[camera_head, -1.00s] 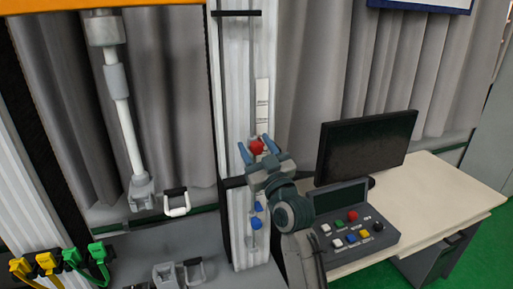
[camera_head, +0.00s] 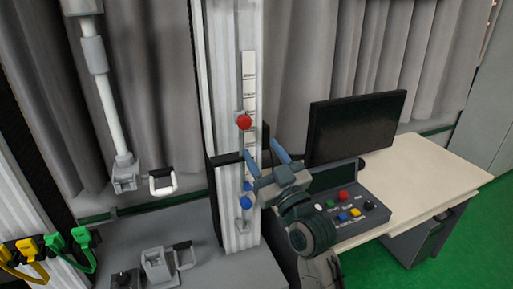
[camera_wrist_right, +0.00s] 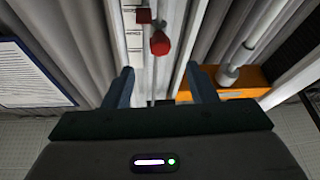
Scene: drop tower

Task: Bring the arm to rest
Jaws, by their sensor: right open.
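My right gripper (camera_head: 262,150) is open and empty in front of the tower's white column (camera_head: 227,75). A round red knob (camera_head: 244,122) sits on the column beside a white marked scale (camera_head: 249,85). The knob is just above and left of my fingertips in the head view. In the right wrist view the red knob (camera_wrist_right: 160,43) lies beyond the two spread fingers (camera_wrist_right: 160,80), apart from them. Two blue knobs (camera_head: 246,203) are lower on the column. My left gripper is not in view.
A control box with coloured buttons (camera_head: 352,212) and a black monitor (camera_head: 355,126) stand on the desk (camera_head: 440,163) to the right. A white rod (camera_head: 107,105) hangs at left, above a grey base (camera_head: 200,268). Yellow and green clamps (camera_head: 53,243) are at lower left.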

